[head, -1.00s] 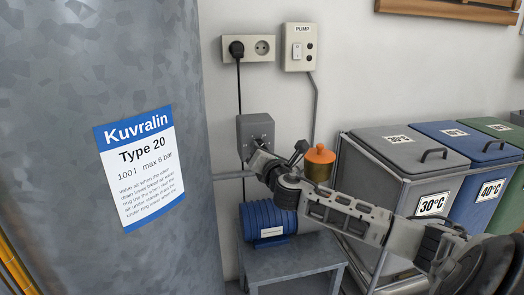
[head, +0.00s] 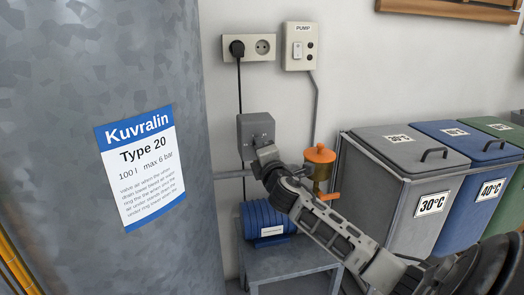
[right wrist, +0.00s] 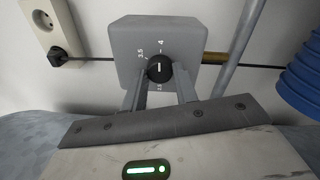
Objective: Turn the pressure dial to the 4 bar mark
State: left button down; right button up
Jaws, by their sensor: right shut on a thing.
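The pressure dial is a black knob (right wrist: 155,68) with a white line, on a grey box (head: 257,126) on the wall. In the right wrist view, printed marks show around it, among them 3.5 at upper left and 4 at the top. My left gripper is out of view.
A grey tank (head: 90,60) fills the left. A blue motor (head: 264,222) sits on a grey stand below the box. Laundry bins (head: 400,150) stand at right. A socket (head: 248,47) and pump switch (head: 299,47) are above.

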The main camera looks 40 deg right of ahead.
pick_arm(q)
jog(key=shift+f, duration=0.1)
pick_arm(e)
jog(key=shift+m, duration=0.3)
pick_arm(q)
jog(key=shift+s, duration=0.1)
pick_arm(e)
jog(key=o, duration=1)
pick_arm(q)
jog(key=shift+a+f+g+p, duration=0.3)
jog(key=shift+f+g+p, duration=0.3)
jog(key=shift+p, duration=0.45)
pick_arm(e)
jog(key=v, duration=1.6)
